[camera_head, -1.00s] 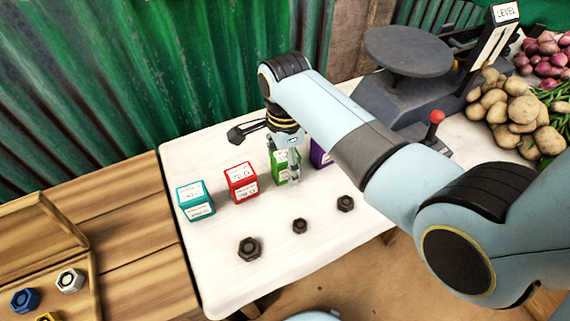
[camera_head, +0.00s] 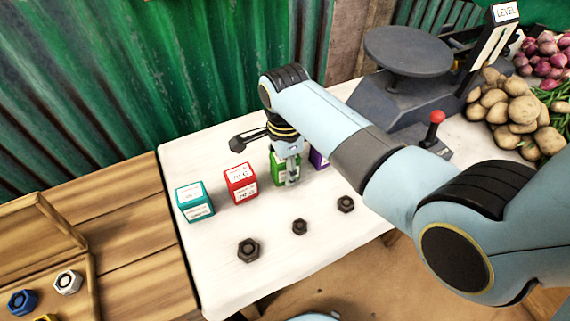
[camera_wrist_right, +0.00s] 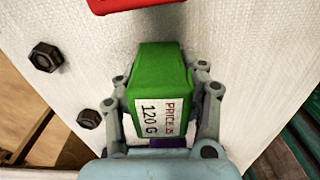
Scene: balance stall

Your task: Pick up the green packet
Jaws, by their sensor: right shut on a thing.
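The green packet (camera_head: 279,170) stands on the white-topped table (camera_head: 225,255), partly hidden behind my right gripper (camera_head: 291,172). In the right wrist view the green packet (camera_wrist_right: 155,80) lies between the two fingers, its label reading "120 G". My right gripper (camera_wrist_right: 168,110) is shut on it, a finger on each side. I cannot tell any gap between the packet and the table. My left gripper is not in view.
A red packet (camera_head: 241,182) and a teal packet (camera_head: 195,201) stand to the left, and a purple packet (camera_head: 319,157) close on the right. Several dark nuts (camera_head: 249,250) lie in front. A grey scale (camera_head: 408,85) and potatoes (camera_head: 515,112) are at the right.

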